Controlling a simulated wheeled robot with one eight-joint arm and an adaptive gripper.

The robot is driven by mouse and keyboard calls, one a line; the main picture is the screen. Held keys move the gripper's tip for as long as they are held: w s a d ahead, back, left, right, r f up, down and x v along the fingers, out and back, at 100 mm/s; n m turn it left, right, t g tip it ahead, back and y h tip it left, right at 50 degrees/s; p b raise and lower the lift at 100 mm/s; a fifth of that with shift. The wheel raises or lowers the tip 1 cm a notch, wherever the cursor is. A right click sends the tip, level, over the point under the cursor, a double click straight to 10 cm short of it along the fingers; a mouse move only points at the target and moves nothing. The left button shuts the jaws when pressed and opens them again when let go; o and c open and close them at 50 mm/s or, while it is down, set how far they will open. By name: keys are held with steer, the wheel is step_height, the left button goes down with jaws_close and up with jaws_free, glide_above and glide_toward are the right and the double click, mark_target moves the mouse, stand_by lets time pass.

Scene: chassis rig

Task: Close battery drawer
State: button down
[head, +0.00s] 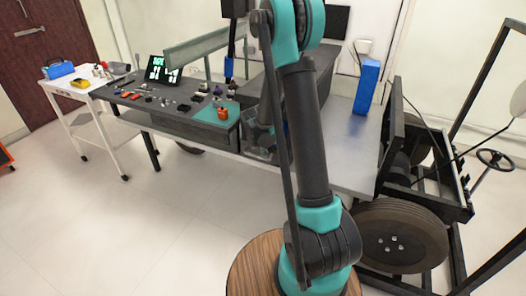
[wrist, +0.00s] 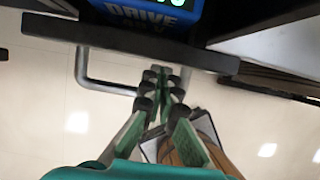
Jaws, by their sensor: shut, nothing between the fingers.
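My gripper (wrist: 162,75) shows in the wrist view with its green-padded fingers drawn together and nothing between them. Its tips overlap a grey bent metal tube (wrist: 104,86), shaped like a handle, below a long dark bar (wrist: 130,37). Whether they touch the tube I cannot tell. A blue panel marked "DRIVE" (wrist: 150,12) with green lit digits is at the top.
A grey workbench (head: 350,160) holds small parts and an orange item (head: 223,114). A tall blue box (head: 366,87) stands on its right side. A black chassis frame with a large wheel (head: 398,236) is at right. A white cart (head: 90,110) is at left; floor in front is clear.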

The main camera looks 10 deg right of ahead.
stand_by(0.3)
steer(key=shift+w+d, duration=0.8)
steer(key=shift+w, duration=0.3)
